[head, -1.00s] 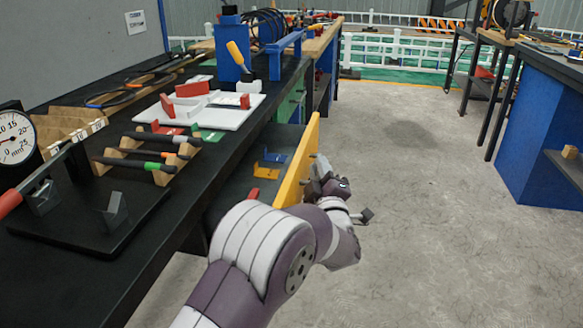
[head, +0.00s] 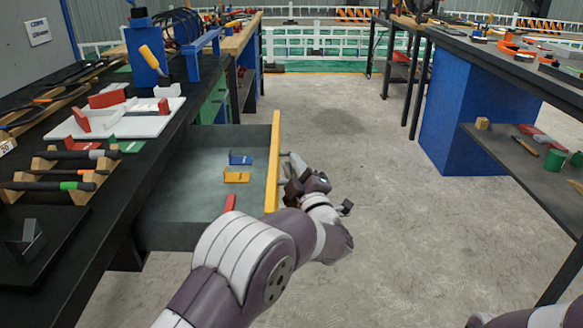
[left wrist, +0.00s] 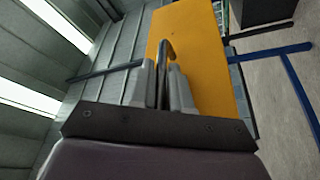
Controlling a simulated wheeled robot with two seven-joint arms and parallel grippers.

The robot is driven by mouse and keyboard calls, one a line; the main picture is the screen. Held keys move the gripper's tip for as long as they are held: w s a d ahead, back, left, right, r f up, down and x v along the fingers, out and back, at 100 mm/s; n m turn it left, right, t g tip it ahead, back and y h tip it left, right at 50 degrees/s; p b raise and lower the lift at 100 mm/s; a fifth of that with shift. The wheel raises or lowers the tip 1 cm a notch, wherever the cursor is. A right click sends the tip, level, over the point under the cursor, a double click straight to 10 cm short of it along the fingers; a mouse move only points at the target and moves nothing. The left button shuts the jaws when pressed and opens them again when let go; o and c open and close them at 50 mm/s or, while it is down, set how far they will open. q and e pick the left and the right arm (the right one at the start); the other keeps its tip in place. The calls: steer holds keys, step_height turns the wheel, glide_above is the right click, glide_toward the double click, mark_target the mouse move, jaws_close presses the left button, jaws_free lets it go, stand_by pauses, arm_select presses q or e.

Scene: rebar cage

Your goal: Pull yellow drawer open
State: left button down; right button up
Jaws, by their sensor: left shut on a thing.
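The yellow drawer front (head: 273,160) stands out from the dark workbench at the left in the head view, and the grey drawer (head: 190,185) behind it is open with its inside showing. My left gripper (head: 290,170) is at the outer face of the yellow front. In the left wrist view the yellow front (left wrist: 195,45) fills the upper middle, and my left fingers (left wrist: 167,85) are shut on the drawer handle (left wrist: 166,50). Part of my right arm shows at the bottom right of the head view; its gripper is out of view.
Blue, yellow and red small blocks (head: 237,177) lie in the drawer. The bench top holds a white tray (head: 120,117) and tools on wooden racks (head: 60,172). Open concrete floor (head: 370,200) lies to the right, before a blue-sided bench (head: 445,105).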

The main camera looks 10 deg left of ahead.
arm_select(q)
steer(key=c, duration=1.4)
jaws_free()
steer(key=shift+c, duration=0.2)
steer(key=p+v, duration=0.3)
steer(key=v, duration=0.9)
steer(key=shift+s+d, duration=0.2)
steer(key=shift+f, duration=0.1)
